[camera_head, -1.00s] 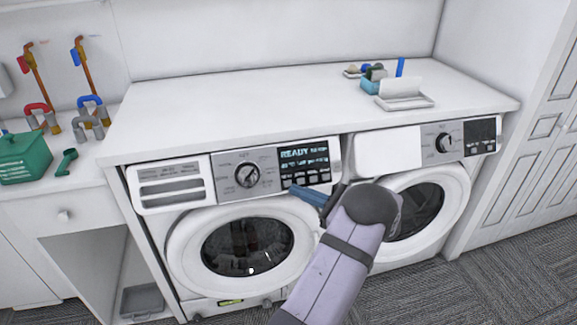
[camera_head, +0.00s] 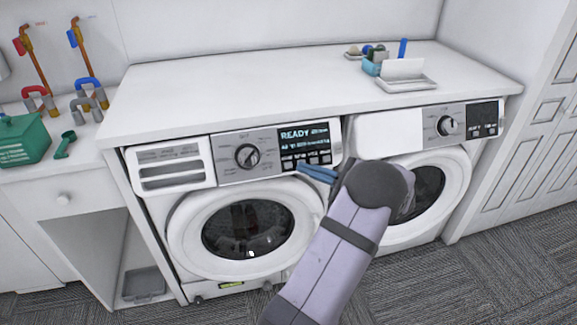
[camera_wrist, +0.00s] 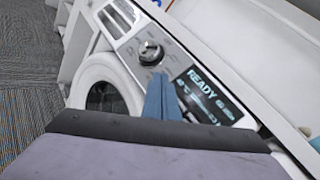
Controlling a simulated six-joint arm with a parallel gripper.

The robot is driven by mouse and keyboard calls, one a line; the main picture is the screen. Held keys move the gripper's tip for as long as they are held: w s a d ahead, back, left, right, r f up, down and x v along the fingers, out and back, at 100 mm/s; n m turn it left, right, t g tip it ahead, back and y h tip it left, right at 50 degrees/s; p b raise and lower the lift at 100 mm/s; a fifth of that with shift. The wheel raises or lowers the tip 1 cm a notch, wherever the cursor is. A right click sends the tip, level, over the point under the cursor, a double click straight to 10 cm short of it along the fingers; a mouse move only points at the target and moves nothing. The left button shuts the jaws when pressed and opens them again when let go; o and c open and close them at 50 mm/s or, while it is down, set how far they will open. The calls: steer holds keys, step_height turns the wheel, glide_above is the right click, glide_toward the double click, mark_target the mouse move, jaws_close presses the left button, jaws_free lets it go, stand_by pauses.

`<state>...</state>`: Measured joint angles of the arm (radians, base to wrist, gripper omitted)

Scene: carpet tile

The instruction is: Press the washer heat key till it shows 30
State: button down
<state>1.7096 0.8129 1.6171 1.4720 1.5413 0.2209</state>
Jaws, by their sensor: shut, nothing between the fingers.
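The washer (camera_head: 245,232) on the left has a grey control panel with a round dial (camera_head: 247,156) and a dark display (camera_head: 304,143) that reads READY. A smaller line under it seems to start with 40. A row of keys (camera_head: 313,161) sits under the display; their labels are too small to read.
A second machine (camera_head: 427,195) with its own dial and display stands to the right. The white countertop (camera_head: 250,90) runs above both and holds a tray (camera_head: 407,82) and small items at the back. A green box (camera_head: 22,140) sits on the left counter.

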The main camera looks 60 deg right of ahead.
mark_target(288, 165)
steer(key=n, duration=0.5)
steer(key=a+n, duration=0.1)
steer(key=n, duration=0.4)
steer(key=f+n, duration=0.1)
steer(key=n, duration=0.4)
steer(key=shift+a+n+y, duration=0.4)
steer(key=shift+w+d, duration=0.1)
steer(key=w+d+f+b, duration=0.3)
steer(key=w+d+f, duration=0.1)
steer(key=w+d, duration=0.1)
steer(key=shift+w+d+b, duration=0.2)
steer(key=shift+b, duration=0.1)
